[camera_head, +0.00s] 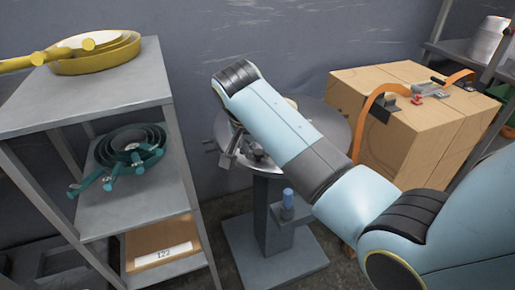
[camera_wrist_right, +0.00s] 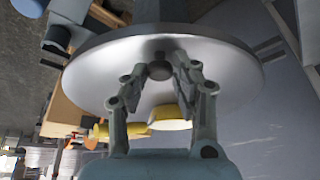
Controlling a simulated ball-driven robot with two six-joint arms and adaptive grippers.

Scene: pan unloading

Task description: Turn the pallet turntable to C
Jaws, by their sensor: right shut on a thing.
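The turntable is a round grey metal disc (camera_head: 335,130) on a grey pedestal in the middle of the head view. The disc fills the middle of the wrist view (camera_wrist_right: 225,65). My right gripper (camera_head: 243,155) is at the disc's left side, partly hidden by my arm. In the right wrist view its fingers (camera_wrist_right: 160,72) are closed around a small dark knob (camera_wrist_right: 160,69) by the disc's rim. A yellow pan-like thing (camera_wrist_right: 172,117) shows between the fingers against the disc. No letter C is readable. My left gripper is not in view.
A grey shelf rack (camera_head: 90,90) at the left holds yellow pans (camera_head: 95,58) on top and teal pans (camera_head: 130,150) below. A blue-topped post (camera_head: 288,200) stands at the pedestal's front.

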